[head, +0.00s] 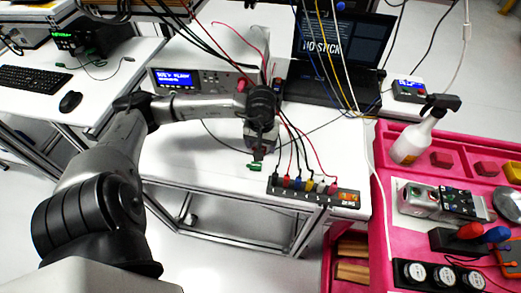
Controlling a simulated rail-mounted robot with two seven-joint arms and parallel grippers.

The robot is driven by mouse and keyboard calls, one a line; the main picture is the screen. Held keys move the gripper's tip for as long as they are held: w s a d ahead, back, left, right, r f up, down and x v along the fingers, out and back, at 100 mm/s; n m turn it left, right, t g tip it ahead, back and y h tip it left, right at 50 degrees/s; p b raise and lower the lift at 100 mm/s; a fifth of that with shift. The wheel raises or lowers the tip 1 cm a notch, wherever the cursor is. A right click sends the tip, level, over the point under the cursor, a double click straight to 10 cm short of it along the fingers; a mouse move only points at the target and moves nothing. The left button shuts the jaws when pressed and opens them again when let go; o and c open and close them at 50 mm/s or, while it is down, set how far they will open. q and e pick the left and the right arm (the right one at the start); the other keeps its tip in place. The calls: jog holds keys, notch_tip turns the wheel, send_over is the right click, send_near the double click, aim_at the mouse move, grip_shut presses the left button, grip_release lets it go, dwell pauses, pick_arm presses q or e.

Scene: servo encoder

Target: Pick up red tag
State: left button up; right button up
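I cannot single out a red tag with certainty. A small red item (240,85) shows beside my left wrist, and another red piece (331,188) sits at the right of the black connector strip (314,193). Red blocks (440,160) lie in the pink cart's compartments. My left gripper (257,153) points down over the front of the white table. A small green piece (254,167) lies just below its fingertips; whether they touch is unclear. The fingers are too small and dark to judge. My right gripper is out of view.
A power supply (185,80), a laptop (335,55) and several loose cables occupy the table's back. The pink cart (378,215) stands at the right with a spray bottle (412,145), a red-and-blue-handled item (470,235) and round gauges (443,276). The table's left front is clear.

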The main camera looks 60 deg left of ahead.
pick_arm(q)
jog(key=shift+c, duration=0.3)
jog(key=c, duration=0.9)
jog(key=shift+c, duration=0.2)
